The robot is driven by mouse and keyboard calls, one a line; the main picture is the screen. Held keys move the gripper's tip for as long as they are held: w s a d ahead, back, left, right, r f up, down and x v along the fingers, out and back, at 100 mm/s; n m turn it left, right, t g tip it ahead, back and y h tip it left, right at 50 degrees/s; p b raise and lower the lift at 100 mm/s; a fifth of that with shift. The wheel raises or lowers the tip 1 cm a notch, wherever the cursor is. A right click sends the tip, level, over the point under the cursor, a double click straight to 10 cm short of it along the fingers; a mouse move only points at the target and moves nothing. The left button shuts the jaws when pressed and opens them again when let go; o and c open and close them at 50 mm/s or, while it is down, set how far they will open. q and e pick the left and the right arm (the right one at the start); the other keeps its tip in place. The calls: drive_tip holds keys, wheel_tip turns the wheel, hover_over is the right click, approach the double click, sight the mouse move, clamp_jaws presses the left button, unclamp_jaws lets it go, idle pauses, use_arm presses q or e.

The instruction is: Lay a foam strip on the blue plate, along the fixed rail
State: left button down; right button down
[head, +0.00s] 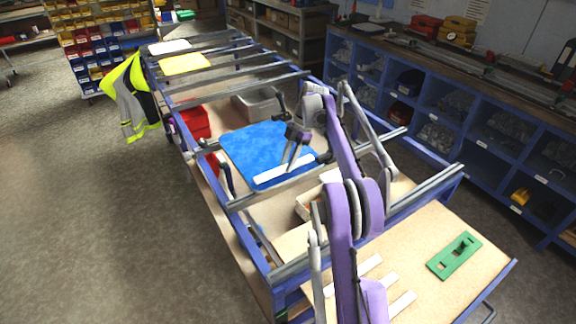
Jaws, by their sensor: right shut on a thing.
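The blue plate (247,144) lies across the frame rails in the middle of the head view. A grey rail (246,200) runs along its near edge. My right gripper (290,168) is shut on a white foam strip (268,174) over the near part of the plate. The strip lies roughly parallel to the rail, a little behind it. I cannot tell whether it touches the plate. More white strips (368,266) lie on the wooden board (425,225) at the near right. My left gripper is not in view.
A green tool with a dark knob (455,256) lies on the wooden board. A red bin (196,122) and a grey bin (254,103) stand beyond the plate. A yellow plate (185,64) lies farther back. My right arm covers part of the frame's right side.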

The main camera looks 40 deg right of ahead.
drive_tip(key=shift+f, duration=0.65)
drive_tip(key=shift+s, duration=0.15)
drive_tip(key=shift+f, duration=0.5)
drive_tip(key=shift+f, duration=0.1)
drive_tip(key=c, duration=0.6)
unclamp_jaws()
